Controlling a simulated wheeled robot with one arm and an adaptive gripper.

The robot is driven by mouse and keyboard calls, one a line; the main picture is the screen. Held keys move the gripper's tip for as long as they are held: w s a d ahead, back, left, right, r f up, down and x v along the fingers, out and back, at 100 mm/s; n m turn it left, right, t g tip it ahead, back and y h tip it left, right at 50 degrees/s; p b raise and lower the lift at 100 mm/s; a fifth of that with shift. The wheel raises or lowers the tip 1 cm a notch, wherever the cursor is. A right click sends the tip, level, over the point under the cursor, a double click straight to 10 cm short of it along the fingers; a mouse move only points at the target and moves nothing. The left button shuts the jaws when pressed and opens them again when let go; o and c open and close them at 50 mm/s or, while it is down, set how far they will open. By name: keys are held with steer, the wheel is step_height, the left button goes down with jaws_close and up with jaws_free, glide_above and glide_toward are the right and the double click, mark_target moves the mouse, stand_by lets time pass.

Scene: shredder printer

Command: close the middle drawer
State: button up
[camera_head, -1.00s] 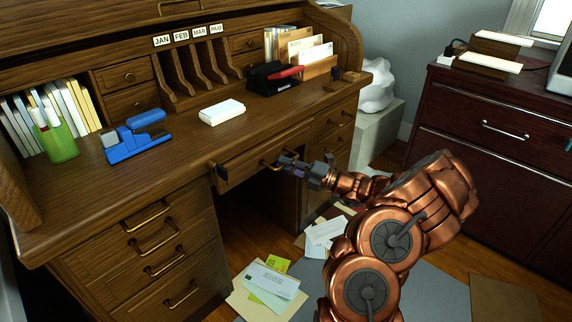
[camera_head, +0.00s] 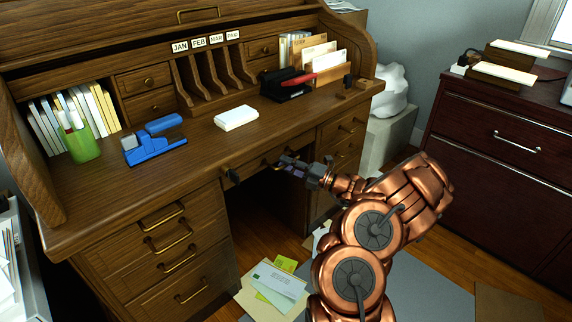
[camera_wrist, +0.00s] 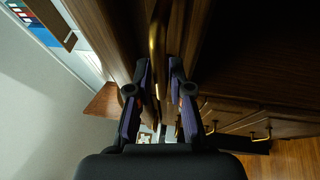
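The middle drawer (camera_head: 255,166) is the wide wooden drawer under the centre of the desktop, above the knee space. Its front now looks about flush with the desk; a small remaining gap cannot be told. My gripper (camera_head: 291,164) is at the right part of the drawer front, by its brass handle. In the wrist view, my two dark fingers (camera_wrist: 160,72) stand apart with the brass handle (camera_wrist: 155,45) between and just beyond their tips. They look open, not clamped on it. My fingers and wrist hide part of the handle.
The wooden roll-top desk (camera_head: 190,165) carries a blue stapler-like item (camera_head: 155,145), a white block (camera_head: 236,118) and a green pen cup (camera_head: 80,144). Papers (camera_head: 272,285) lie on the floor below. A dark red cabinet (camera_head: 500,165) stands at right.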

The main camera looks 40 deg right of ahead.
steer(key=shift+o, duration=1.1)
steer(key=v, duration=1.2)
